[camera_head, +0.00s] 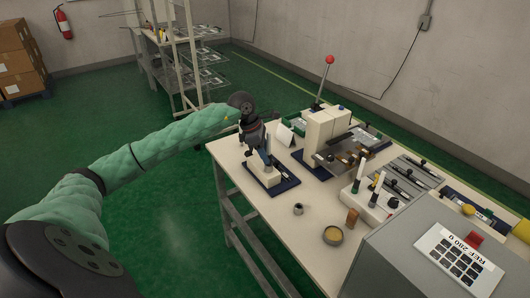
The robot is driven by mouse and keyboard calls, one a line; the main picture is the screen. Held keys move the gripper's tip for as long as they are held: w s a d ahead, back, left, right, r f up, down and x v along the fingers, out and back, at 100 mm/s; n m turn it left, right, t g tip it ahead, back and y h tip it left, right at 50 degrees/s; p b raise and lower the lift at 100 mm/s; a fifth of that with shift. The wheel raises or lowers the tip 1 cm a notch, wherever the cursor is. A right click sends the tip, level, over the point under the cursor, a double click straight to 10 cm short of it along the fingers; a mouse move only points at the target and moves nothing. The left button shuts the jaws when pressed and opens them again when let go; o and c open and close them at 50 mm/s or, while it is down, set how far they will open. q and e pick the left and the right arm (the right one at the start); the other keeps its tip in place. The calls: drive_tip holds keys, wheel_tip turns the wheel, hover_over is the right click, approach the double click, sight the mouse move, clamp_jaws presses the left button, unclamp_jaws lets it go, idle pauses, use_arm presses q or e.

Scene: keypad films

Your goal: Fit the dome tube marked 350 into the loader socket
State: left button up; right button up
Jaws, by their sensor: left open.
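My left gripper (264,152) is open and points down at the left part of the table. It is just above a small white block on a dark blue base (284,187), which may be the loader; its socket is hidden by the gripper or too small to see. Whether a tube stands between the fingers cannot be told. No marking 350 can be read on any tube. My right gripper is not in view.
A grey cabinet with a keypad (460,257) fills the lower right. The table's front left is clear.

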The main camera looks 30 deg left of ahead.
use_arm(q)
drive_tip(key=shift+a+r, duration=0.2)
drive_tip(key=shift+r, duration=0.1)
drive_tip(key=b+v, duration=0.2)
drive_tip(key=v, duration=0.5)
idle(0.3)
